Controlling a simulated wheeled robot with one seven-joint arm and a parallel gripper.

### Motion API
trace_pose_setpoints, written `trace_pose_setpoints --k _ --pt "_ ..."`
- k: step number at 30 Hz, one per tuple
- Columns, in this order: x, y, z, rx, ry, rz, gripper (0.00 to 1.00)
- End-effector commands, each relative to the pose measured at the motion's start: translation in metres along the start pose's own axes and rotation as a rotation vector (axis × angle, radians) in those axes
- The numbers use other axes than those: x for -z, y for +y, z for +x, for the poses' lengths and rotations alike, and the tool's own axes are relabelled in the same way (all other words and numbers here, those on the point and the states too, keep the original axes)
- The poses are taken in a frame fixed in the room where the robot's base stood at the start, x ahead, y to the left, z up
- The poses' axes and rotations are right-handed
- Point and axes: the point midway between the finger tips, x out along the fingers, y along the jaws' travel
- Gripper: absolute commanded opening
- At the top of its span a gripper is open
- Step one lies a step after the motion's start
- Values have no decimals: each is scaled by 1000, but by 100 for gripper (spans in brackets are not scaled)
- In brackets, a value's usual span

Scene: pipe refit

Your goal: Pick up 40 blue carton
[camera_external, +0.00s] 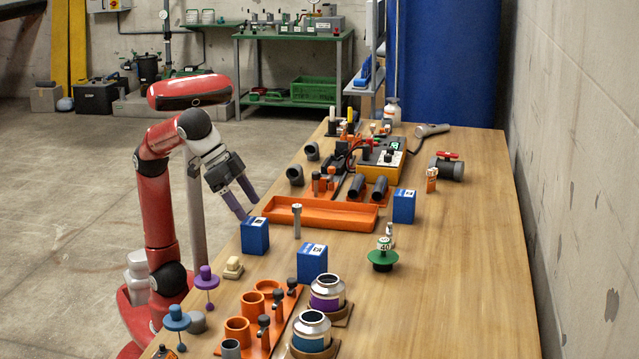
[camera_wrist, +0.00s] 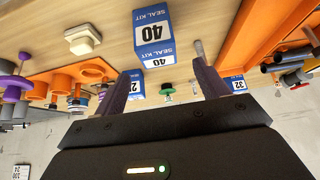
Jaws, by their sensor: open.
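The blue carton marked 40 (camera_wrist: 153,32) shows upside down in the wrist view, with white label faces. It stands on the wooden table's left edge in the outside view (camera_external: 255,237). My gripper (camera_external: 243,208) is just above and behind this carton in the outside view, apart from it and tilted down. In the wrist view my gripper (camera_wrist: 162,70) is open and empty, its two dark purple fingers spread to either side of the carton's line. Two other blue cartons stand farther off: one (camera_external: 312,262) has a partly hidden label, the other (camera_external: 403,206) is marked 32 (camera_wrist: 236,84).
An orange tray (camera_external: 320,222) and an upright grey pin (camera_external: 297,222) stand close to the carton. A cream block (camera_external: 233,267) is on its near side. An orange rack (camera_external: 262,335) and metal canisters (camera_external: 327,291) are nearer.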

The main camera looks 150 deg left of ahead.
Motion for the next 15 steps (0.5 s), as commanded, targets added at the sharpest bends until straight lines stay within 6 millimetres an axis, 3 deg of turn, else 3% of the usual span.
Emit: trace_pose_setpoints --k 15 --pt "-14 0 63 1 -3 1 73"
